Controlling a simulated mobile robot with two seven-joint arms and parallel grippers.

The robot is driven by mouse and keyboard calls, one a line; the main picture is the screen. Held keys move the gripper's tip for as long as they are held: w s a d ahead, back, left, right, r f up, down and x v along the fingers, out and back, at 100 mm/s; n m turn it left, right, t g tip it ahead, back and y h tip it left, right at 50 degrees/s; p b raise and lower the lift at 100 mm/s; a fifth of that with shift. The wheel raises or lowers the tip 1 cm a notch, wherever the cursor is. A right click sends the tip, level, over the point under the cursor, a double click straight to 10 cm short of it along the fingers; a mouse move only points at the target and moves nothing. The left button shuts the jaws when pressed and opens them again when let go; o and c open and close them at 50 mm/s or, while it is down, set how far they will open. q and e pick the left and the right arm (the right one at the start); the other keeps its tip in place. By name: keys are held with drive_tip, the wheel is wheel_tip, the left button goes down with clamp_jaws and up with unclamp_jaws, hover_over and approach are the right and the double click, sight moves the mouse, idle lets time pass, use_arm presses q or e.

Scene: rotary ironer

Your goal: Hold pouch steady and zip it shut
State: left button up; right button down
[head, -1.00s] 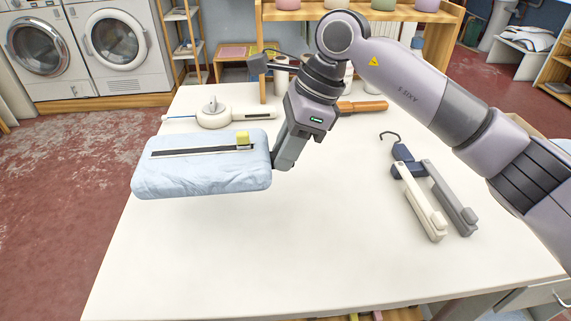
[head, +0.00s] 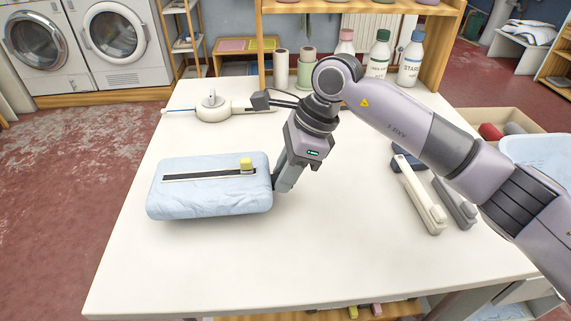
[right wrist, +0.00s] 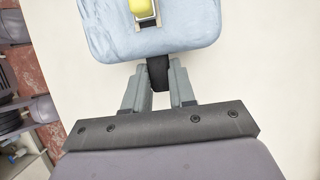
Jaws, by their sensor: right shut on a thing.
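The light blue pouch (head: 205,202) is a padded block on the left part of the white table. Its dark zip track (head: 205,176) runs along the top in a pale border. The yellow zip slider (head: 246,164) is at the track's right end, and also shows in the right wrist view (right wrist: 139,6). My right gripper (head: 279,186) is at the pouch's right end, shut on the pouch's black end tab (right wrist: 158,74). I cannot tell whether the pouch rests on the table or hangs just above it. My left gripper is not in view.
A white round device with a handle (head: 213,108) lies behind the pouch. Several bottles (head: 378,55) stand at the back. The table front (head: 290,260) is clear.

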drive_tip(key=shift+f, duration=1.5)
drive_tip(key=c, duration=1.1)
unclamp_jaws()
drive_tip(key=shift+r, duration=0.3)
clamp_jaws()
